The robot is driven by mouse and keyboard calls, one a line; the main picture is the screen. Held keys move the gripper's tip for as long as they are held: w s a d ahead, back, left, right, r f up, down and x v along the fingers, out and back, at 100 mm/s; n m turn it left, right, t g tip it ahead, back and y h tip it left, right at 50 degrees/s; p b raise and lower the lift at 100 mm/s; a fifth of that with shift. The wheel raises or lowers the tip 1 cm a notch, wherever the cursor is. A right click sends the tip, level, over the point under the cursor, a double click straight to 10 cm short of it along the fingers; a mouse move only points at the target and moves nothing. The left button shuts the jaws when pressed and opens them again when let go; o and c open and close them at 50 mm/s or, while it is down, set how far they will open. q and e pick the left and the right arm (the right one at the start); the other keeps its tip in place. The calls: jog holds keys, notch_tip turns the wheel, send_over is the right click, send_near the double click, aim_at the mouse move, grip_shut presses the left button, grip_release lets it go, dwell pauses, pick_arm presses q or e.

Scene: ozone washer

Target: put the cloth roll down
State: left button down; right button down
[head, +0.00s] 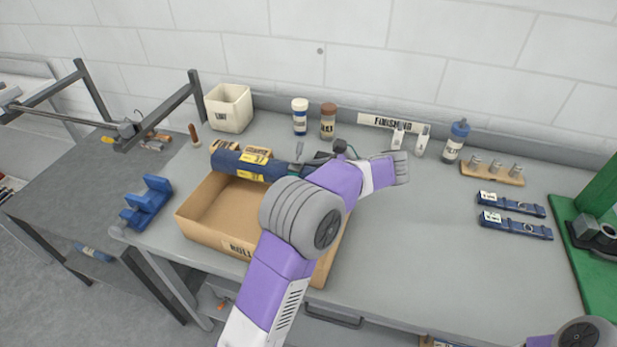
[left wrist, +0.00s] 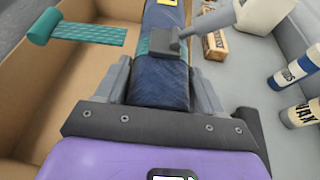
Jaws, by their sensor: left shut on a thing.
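The dark blue cloth roll (head: 236,166) has yellow labels and shows at the far side of an open cardboard box (head: 190,212), near its back rim. In the left wrist view the roll (left wrist: 162,85) lies between the two grey fingers of my left gripper (left wrist: 161,82), which is shut on it. A teal band crosses the roll, with a grey piece over it. In the head view my left forearm and wrist hide the gripper and the roll's right end. I cannot tell if the roll touches the box. My right gripper is out of view.
A white bin (head: 229,108), jars (head: 300,116) and a blue-capped bottle (head: 456,141) stand along the wall. Two blue straps (head: 512,204) and a green stand (head: 580,255) are at the right. A blue holder (head: 147,202) is left. The bench's middle right is clear.

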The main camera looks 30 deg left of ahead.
pick_arm(q)
jog(key=shift+c, duration=0.7)
grip_release()
jog(key=shift+f, duration=0.1)
jog(key=p+v, duration=0.2)
jog(key=v, duration=1)
jog(key=shift+p, duration=0.35)
